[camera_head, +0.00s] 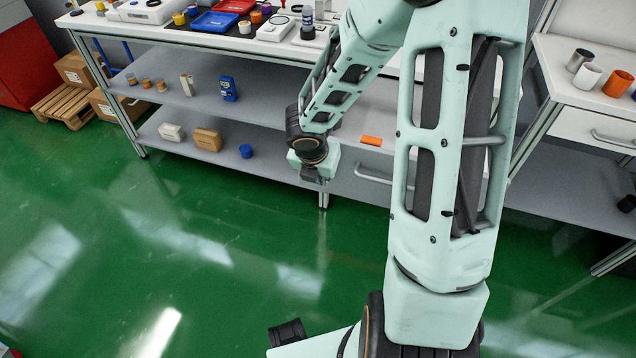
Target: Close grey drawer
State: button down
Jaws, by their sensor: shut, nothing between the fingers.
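A grey drawer front (345,187) with a bar handle (373,178) shows low under the long workbench, in the middle of the view. My arm hides its right part, and I cannot tell how far it stands out. An orange block (371,140) lies on a grey surface just above and behind the handle. My gripper (318,180) points down at the left end of this drawer, left of the handle. It is shut and empty. I cannot tell whether it touches the drawer. Another light grey drawer (575,125) with a handle is under the right bench and looks closed.
The workbench top (130,28) holds trays, cups and bottles. Its shelves carry a blue bottle (228,88), a brown box (207,139) and a blue cup (246,151). Cups stand on the right bench. Cartons on a pallet (62,105) are far left.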

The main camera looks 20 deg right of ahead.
jog(key=shift+w+d, duration=0.6)
jog(key=shift+w, duration=0.2)
